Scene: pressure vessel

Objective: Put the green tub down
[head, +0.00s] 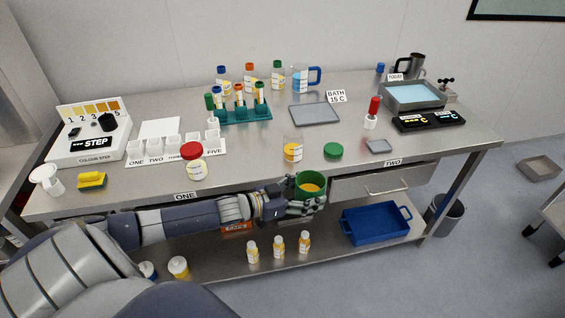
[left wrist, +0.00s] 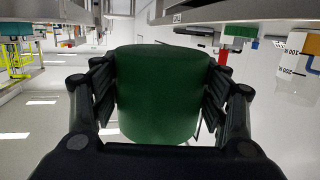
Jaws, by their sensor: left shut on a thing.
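The green tub (head: 311,185) is in my left gripper (head: 303,205), in front of the table's front edge and to the left of the drawer handle. It has an open top and yellow-orange contents show inside. In the left wrist view the tub (left wrist: 160,95) fills the middle, with the fingers of my left gripper closed on both its sides. The steel table (head: 270,145) is behind it. My right gripper is not in view.
Near the front edge stand a clear jar with a yellow label (head: 292,150), a green lid (head: 333,151) and a small grey tray (head: 379,146). A red-capped jar (head: 193,162) stands further left. A blue crate (head: 375,225) and several small bottles (head: 278,246) are on the lower shelf.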

